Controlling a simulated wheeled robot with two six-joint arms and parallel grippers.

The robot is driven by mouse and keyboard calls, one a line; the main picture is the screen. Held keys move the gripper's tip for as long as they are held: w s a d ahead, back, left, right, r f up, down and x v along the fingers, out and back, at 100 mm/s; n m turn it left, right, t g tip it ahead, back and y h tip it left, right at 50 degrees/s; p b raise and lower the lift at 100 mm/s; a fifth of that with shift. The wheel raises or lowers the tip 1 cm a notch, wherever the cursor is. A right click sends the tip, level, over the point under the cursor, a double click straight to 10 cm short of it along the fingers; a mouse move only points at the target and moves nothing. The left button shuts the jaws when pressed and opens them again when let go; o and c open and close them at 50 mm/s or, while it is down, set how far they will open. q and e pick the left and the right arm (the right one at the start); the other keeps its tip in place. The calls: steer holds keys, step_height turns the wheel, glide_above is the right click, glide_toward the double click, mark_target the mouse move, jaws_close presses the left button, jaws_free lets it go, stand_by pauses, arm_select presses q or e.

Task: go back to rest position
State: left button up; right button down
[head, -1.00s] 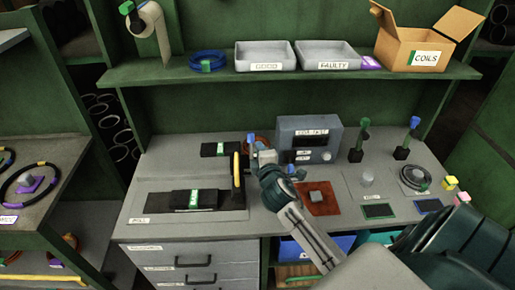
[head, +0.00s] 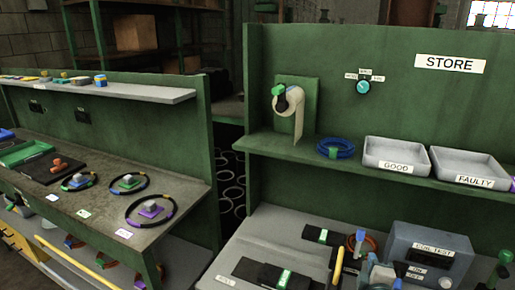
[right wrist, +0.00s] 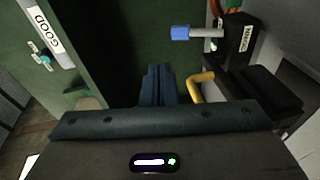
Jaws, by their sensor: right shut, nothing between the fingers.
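My right gripper (head: 378,272) shows at the bottom of the head view, over the bench, just right of a yellow handle (head: 338,266) and left of the grey coil test box (head: 432,255). In the right wrist view its two dark blue fingers (right wrist: 158,86) are shut together with nothing between them. The yellow handle (right wrist: 201,84) is close to the right of the fingers there. A blue-tipped lever (right wrist: 181,33) is farther up. My left gripper is in neither view.
The grey GOOD tray (head: 396,156) and FAULTY tray (head: 470,167) stand on the shelf above the bench, beside a blue coil (head: 335,148). A tape roll (head: 296,100) hangs on the wall. Another bench (head: 90,215) with ringed coils is at left.

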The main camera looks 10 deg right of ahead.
steer(key=s+a+f+m+g+y, duration=0.25)
steer(key=s+f+m+g, duration=0.2)
steer(key=s, duration=0.45)
steer(key=s+a+f+m+g+y, duration=0.1)
steer(key=s+a+f+m+g, duration=0.3)
steer(key=s, duration=0.5)
steer(key=s+a+f+m+g+y, duration=0.25)
steer(key=s+f, duration=0.35)
steer(key=s, duration=0.3)
step_height(320, 180, down, 34)
steer(key=s+d+f+m+g+b, duration=0.1)
steer(key=s+d+g+b, duration=0.1)
steer(key=b, duration=0.1)
steer(key=s+d+f+b, duration=0.1)
steer(key=s+f, duration=1.6)
steer(key=f, duration=0.1)
steer(key=shift+s+d+f+g+b, duration=0.2)
steer(key=shift+f+g+b, duration=0.1)
steer(key=shift+f+g, duration=0.1)
